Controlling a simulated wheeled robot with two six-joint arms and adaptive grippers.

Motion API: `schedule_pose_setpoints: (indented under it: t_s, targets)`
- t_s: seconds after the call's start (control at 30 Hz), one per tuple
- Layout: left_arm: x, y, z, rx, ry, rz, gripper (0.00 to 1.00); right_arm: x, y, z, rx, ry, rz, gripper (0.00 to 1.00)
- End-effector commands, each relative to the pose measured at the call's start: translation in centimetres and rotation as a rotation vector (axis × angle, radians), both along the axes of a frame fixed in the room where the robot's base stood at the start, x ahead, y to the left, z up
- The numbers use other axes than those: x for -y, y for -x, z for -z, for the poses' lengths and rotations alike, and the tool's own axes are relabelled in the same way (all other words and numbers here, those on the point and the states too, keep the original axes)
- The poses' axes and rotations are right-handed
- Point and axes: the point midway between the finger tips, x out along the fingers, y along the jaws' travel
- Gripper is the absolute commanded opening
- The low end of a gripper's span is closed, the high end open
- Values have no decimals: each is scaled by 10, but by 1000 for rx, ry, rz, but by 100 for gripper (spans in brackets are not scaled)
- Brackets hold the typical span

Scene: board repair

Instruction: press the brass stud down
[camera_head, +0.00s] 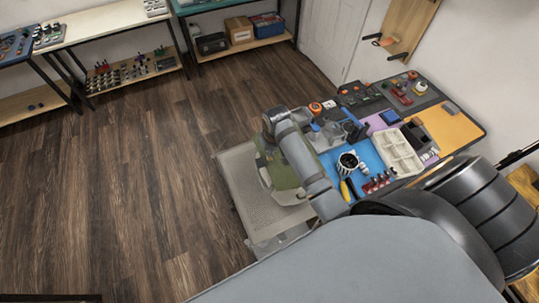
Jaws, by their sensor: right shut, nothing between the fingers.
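My left gripper is not in view.
A blue mat (371,157) holds a cup of tools (348,161) and small red parts. A pale compartment tray (398,152) and an orange mat (449,130) lie right of it. A perforated light surface (237,178) is at the left. Open wooden floor lies beyond.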

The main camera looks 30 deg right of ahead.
Motion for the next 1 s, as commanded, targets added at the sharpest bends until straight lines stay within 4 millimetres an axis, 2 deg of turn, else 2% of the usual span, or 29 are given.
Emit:
schedule_pose_setpoints:
  t_s: [0.5,1.0]
  targets:
    - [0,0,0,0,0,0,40,0,-2,-49,5,0,0,0]
    - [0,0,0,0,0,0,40,0,-1,-54,3,0,0,0]
